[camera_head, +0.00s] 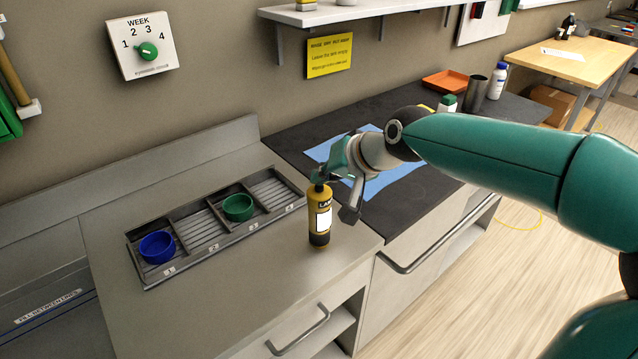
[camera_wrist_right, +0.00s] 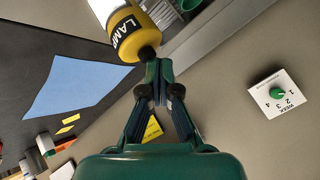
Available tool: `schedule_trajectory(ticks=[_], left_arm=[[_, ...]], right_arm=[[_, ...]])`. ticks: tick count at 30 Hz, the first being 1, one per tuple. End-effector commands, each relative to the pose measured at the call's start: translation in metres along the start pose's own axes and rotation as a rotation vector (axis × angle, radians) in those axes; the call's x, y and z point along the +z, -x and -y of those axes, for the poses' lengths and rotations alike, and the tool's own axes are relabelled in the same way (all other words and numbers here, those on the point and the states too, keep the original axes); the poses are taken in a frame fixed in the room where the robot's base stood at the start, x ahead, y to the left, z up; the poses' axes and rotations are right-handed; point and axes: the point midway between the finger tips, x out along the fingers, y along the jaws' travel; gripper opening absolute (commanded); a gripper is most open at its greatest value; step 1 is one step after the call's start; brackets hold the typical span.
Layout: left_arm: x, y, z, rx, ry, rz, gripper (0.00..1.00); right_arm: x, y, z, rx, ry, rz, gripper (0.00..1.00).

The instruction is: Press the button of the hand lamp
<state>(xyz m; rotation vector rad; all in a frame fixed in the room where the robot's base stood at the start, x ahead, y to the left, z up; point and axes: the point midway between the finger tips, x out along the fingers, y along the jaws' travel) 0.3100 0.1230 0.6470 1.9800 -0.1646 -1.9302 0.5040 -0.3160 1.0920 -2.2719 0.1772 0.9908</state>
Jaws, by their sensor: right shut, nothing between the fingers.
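The hand lamp (camera_head: 319,218) stands upright on the grey counter, yellow with a white label and dark ends. It also shows in the right wrist view (camera_wrist_right: 128,28), where part of "LAMP" can be read on its label. My right gripper (camera_head: 320,180) is at the lamp's top end in the head view. In the right wrist view its closed fingers (camera_wrist_right: 159,72) are right beside the lamp's dark end (camera_wrist_right: 147,53), with nothing between them. I cannot tell whether they touch it. The button itself cannot be made out. My left gripper is out of view.
A metal tray (camera_head: 205,245) with numbered compartments holds a blue bowl (camera_head: 157,247) and a green bowl (camera_head: 238,207) left of the lamp. A blue sheet (camera_head: 385,183) lies on the dark worktop behind my right arm. The counter in front of the tray is clear.

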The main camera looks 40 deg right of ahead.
Motion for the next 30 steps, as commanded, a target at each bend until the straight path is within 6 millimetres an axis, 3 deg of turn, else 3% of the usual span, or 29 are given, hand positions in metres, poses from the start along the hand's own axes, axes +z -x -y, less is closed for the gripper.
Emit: schedule_trajectory(ticks=[17, 30], left_arm=[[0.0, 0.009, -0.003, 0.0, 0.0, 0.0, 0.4], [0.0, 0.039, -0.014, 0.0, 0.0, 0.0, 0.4]], right_arm=[[-0.006, 0.008, 0.006, 0.0, 0.0, 0.0, 0.0], [-0.026, 0.036, 0.026, 0.0, 0.002, -0.001, 0.0]])
